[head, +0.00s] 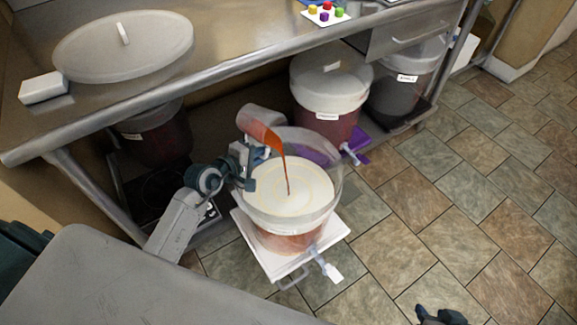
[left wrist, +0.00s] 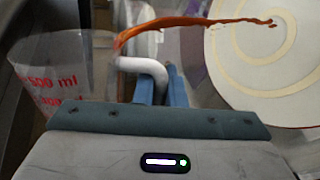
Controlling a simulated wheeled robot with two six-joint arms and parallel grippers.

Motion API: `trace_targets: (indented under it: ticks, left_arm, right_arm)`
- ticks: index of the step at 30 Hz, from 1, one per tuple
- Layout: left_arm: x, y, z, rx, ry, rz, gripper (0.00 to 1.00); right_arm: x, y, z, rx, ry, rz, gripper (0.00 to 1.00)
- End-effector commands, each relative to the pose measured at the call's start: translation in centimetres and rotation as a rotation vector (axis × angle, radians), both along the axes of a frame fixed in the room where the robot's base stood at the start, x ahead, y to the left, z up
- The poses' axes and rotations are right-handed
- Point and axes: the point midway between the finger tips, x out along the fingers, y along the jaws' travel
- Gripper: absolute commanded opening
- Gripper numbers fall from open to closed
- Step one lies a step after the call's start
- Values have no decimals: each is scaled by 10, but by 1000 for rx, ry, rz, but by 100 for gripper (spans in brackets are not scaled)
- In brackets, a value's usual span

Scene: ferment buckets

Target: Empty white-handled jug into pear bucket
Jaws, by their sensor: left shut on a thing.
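The jug (head: 260,128) is clear and tilted over an open, clear bucket (head: 338,190). An orange-red stream (head: 286,170) runs from its lip into the bucket. The bucket holds reddish contents under a pale, swirled surface (head: 300,187); its label is too small to read. My left gripper (head: 243,165) is shut on the jug's white handle (left wrist: 150,68). The left wrist view also shows red volume marks on the jug wall (left wrist: 60,75). My right gripper (head: 440,316) shows only as a dark part at the bottom edge; its fingers are not clear.
The bucket stands on a white pulled-out tray (head: 245,222) with a white-handled tap (head: 327,268). A steel table (head: 225,55) overhangs behind, bearing a round lid (head: 100,55) and a white block (head: 43,88). A lidded bucket (head: 325,95) and a darker one (head: 400,98) stand below. Right floor is clear.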

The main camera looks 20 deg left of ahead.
Motion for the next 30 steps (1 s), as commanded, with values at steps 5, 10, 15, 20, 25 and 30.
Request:
trace_targets:
  ticks: [5,10,15,20,25,30]
  left_arm:
    - [0,1,-2,20,-9,0,0]
    - [0,1,-3,38,-16,1,0]
    - [1,2,-5,58,-24,1,0]
    - [1,2,-6,75,-31,0,0]
    - [1,3,-4,94,-39,1,0]
    - [1,3,-4,111,-47,0,0]
  right_arm:
    - [4,2,-1,12,-23,-5,36]
    - [7,3,-2,18,-46,-6,36]
    - [8,4,-4,25,-61,-6,36]
    - [8,5,-6,33,-72,-6,36]
    - [5,5,-8,35,-69,-6,36]
    - [3,5,-9,36,-68,-7,36]
